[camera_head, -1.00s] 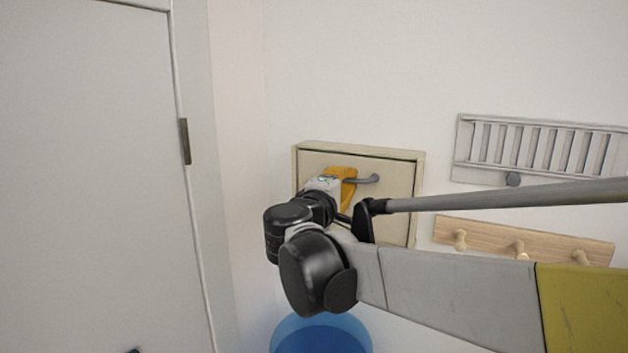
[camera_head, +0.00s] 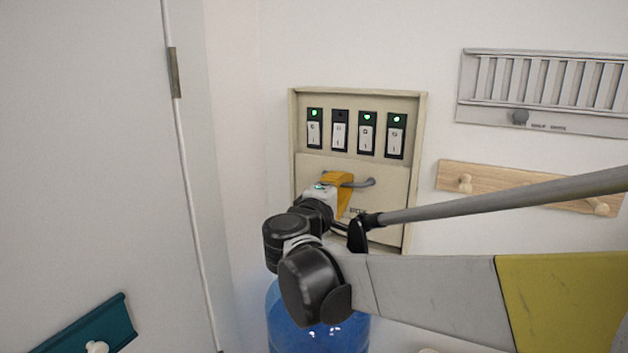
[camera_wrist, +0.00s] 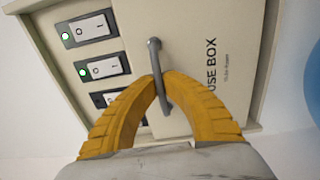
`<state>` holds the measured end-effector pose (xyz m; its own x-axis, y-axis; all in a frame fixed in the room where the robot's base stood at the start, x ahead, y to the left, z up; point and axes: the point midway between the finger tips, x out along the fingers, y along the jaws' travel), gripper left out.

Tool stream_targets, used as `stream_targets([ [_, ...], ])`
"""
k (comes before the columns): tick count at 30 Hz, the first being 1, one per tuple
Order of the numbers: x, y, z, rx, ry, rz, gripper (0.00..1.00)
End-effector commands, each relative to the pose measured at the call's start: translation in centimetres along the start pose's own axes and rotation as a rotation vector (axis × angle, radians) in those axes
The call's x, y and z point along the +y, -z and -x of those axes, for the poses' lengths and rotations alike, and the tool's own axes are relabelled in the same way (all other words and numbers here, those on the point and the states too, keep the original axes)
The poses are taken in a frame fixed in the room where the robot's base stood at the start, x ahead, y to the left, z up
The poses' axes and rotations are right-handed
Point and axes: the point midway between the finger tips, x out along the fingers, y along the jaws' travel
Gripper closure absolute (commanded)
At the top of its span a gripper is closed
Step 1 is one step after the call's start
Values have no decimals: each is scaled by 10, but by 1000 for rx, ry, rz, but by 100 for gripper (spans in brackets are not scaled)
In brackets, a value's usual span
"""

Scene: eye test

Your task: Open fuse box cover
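The beige fuse box (camera_head: 421,130) hangs on the wall in the head view. Its cover (camera_head: 395,190) sits over the lower part of the box, with the upper part uncovered. Several black switches (camera_head: 367,134) show there, most with a green light lit. The cover has a grey bar handle (camera_head: 368,182), also in the wrist view (camera_wrist: 155,50). My gripper (camera_head: 345,181) has its yellow fingers closed around the handle; in the wrist view the fingertips (camera_wrist: 162,82) meet at the bar. The words FUSE BOX show on the cover. My arm hides the cover's lower left part.
A door (camera_head: 90,150) is at the left. A grey vent (camera_head: 545,95) and a wooden peg rail (camera_head: 480,175) are on the wall at the right. A blue water bottle (camera_head: 340,335) stands below the box, close under my arm. A teal rail with a peg (camera_head: 85,335) is at lower left.

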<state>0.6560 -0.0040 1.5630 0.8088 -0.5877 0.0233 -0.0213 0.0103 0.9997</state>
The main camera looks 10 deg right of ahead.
Motion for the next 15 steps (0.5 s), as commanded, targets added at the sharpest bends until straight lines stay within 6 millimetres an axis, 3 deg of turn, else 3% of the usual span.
stream_targets([
  [7, 1, 0, 0, 1, 0, 0, 100],
  [9, 1, 0, 0, 1, 0, 0, 72],
  [10, 1, 0, 0, 1, 0, 0, 68],
  [15, 1, 0, 0, 0, 0, 0, 68],
])
